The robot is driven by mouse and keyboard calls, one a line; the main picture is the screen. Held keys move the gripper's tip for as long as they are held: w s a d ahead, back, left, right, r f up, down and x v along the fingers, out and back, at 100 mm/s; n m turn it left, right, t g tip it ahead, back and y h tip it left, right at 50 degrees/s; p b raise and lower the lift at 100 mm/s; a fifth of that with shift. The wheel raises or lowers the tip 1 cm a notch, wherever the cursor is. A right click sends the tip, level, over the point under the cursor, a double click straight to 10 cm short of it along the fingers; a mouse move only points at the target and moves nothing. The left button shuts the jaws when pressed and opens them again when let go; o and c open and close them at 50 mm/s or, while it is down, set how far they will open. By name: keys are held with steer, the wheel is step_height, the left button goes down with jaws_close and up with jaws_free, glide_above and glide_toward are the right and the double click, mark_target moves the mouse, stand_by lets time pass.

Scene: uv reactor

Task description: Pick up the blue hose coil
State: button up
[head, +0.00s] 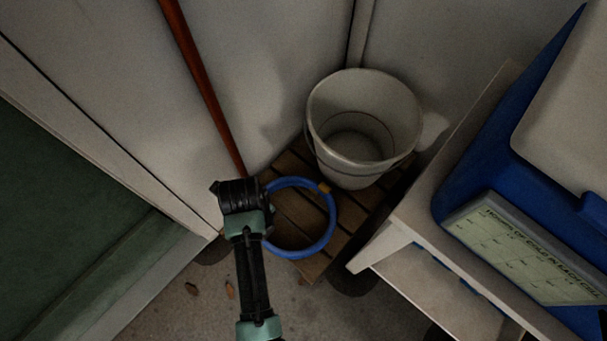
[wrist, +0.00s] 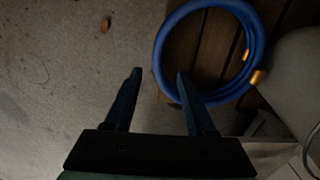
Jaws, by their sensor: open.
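The blue hose coil (head: 329,231) lies on a slatted wooden platform (head: 290,170) in the head view, in front of a white bucket. A brass-coloured fitting shows on its upper edge. In the wrist view the coil (wrist: 161,62) is at the upper right, with brass ends at its right side. My gripper (wrist: 158,75) is open and empty in the wrist view. Its right fingertip overlaps the coil's lower left edge in the picture; I cannot tell whether they touch. In the head view my arm's end covers the coil's left edge, and the fingers are hidden.
The white bucket (head: 362,110) stands on the platform behind the coil. A reddish pole (head: 200,75) leans at the left. Bare floor (wrist: 60,70) lies left of the platform.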

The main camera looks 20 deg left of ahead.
steer(key=shift+w+f, duration=0.2)
steer(key=shift+f, duration=0.3)
step_height(320, 180, down, 7)
steer(key=b, duration=0.5)
steer(key=shift+s+f+b, duration=0.1)
steer(key=shift+b, duration=0.25)
steer(key=f+b, duration=0.5)
steer(key=shift+s+d, duration=0.15)
steer(key=shift+s, duration=0.1)
steer(key=shift+c, duration=0.2)
jaws_close()
steer(key=shift+r, duration=0.1)
